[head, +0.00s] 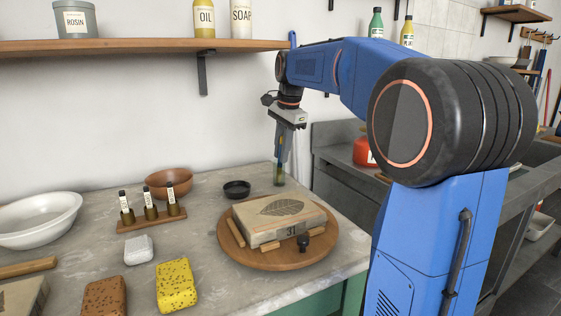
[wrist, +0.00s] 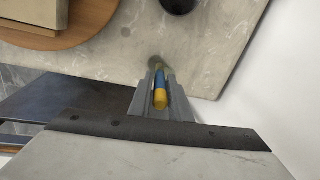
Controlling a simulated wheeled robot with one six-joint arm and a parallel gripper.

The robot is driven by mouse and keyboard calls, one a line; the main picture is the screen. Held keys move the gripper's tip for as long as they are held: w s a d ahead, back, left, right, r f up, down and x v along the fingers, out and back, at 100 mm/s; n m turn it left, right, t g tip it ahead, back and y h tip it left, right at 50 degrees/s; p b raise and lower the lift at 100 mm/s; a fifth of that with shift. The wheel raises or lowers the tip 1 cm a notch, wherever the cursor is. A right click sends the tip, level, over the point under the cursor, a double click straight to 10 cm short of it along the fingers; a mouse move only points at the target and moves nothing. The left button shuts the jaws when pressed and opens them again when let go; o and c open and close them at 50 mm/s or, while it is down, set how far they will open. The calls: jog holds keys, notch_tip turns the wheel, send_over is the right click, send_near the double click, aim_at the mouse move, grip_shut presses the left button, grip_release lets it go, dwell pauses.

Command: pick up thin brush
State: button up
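My gripper (head: 280,161) points down over the back right part of the worktop. A slim upright thing with a yellow end and a blue band, which looks like the thin brush (wrist: 160,90), is between its fingers in the wrist view. The fingers (wrist: 159,84) sit close together on both sides of it, and it appears to fill the gap. In the head view, an olive-green lower part (head: 279,178) shows below the fingers, close to the worktop. Whether that is the brush's own end or a small jar around it is hard to tell.
A round wooden board (head: 258,258) with a block marked 31 (head: 281,222) lies in front of my gripper. A small black bowl (head: 236,189) is to its left. Farther left are a rack of small bottles (head: 149,221), a brown bowl (head: 168,182) and sponges (head: 175,285). The wall is close behind.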

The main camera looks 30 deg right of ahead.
grip_shut()
jog(key=shift+r, duration=0.1)
jog(key=v, duration=0.3)
jog(key=w+v, duration=0.1)
jog(key=v, duration=0.3)
jog(key=w+v, duration=0.1)
jog(key=v, duration=0.3)
jog(key=shift+w+a+r, duration=0.2)
jog(key=shift+r, duration=0.2)
jog(key=shift+s+r, duration=0.15)
jog(key=shift+s, duration=0.05)
jog(key=s, duration=1.7)
jog(key=shift+s, duration=0.35)
jog(key=shift+w+a, duration=0.1)
